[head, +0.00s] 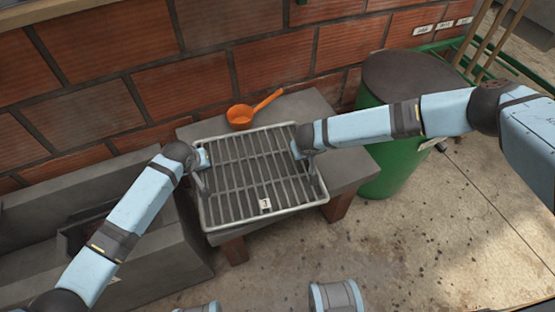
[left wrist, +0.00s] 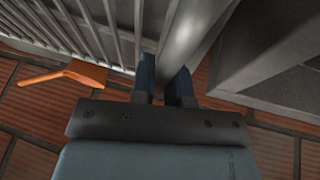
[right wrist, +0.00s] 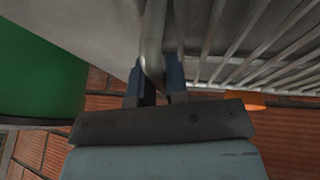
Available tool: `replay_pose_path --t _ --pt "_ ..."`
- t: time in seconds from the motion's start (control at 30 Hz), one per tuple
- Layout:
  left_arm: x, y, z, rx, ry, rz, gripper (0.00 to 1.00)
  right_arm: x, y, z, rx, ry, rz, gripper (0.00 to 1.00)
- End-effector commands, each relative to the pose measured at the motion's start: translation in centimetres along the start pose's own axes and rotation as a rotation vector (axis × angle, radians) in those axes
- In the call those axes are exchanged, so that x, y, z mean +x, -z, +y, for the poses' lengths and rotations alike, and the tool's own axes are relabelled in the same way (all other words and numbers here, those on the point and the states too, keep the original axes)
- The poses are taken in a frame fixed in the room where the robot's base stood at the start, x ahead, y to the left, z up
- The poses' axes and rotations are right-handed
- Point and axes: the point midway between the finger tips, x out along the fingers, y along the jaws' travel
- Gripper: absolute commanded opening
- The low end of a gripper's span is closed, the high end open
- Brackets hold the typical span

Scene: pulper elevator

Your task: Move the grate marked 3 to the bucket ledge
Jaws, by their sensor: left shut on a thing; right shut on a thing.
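A grey metal grate (head: 248,177) with a raised tubular rim lies roughly level over the grey slab bench (head: 352,171). Its front part reaches past the bench's front edge. I cannot tell whether it touches the slab. A small white tag near its front bears a dark mark that looks like a 1 or 7; I cannot read it surely. My left gripper (head: 203,160) is shut on the grate's left side; its fingers (left wrist: 163,82) show around the bar. My right gripper (head: 299,143) is shut on the grate's right side, also seen in the right wrist view (right wrist: 158,84).
An orange ladle (head: 240,115) lies on the slab behind the grate. A green barrel (head: 402,165) with a dark lid stands at the right. A grey trough (head: 150,256) with a dark box in it is at the left. A brick wall (head: 275,68) closes the back. The front right floor is clear.

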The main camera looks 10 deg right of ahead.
Motion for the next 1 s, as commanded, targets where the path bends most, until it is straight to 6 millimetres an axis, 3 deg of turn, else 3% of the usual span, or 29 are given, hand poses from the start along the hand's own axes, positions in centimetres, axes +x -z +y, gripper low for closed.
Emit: replay_pose_path --t 0.23,0.27,0.33,0.37,0.73,1.0 --pt "1.2 -0.3 -0.4 -0.001 0.001 0.004 0.0 1.3 -0.3 0.0 0.003 -0.004 0.002 0.0" --pt "1.1 -0.4 -0.5 -0.001 0.004 0.0 0.21 1.1 -0.4 0.0 0.002 -0.005 0.0 0.21" --pt "1.0 -0.4 -0.4 -0.001 0.003 0.0 0.38 1.1 -0.4 0.0 0.002 -0.004 0.0 0.38" --pt "1.0 -0.4 -0.4 -0.001 0.003 0.0 0.4 1.1 -0.4 0.0 0.002 -0.004 0.0 0.4" --pt "0.2 -0.4 -0.2 0.0 0.0 0.001 0.4 1.0 -0.4 -0.2 0.0 -0.001 0.0 0.4" --pt "-5.0 -0.4 -0.3 0.0 0.0 0.002 0.4 1.0 -0.4 -0.2 0.0 -0.001 0.0 0.4"
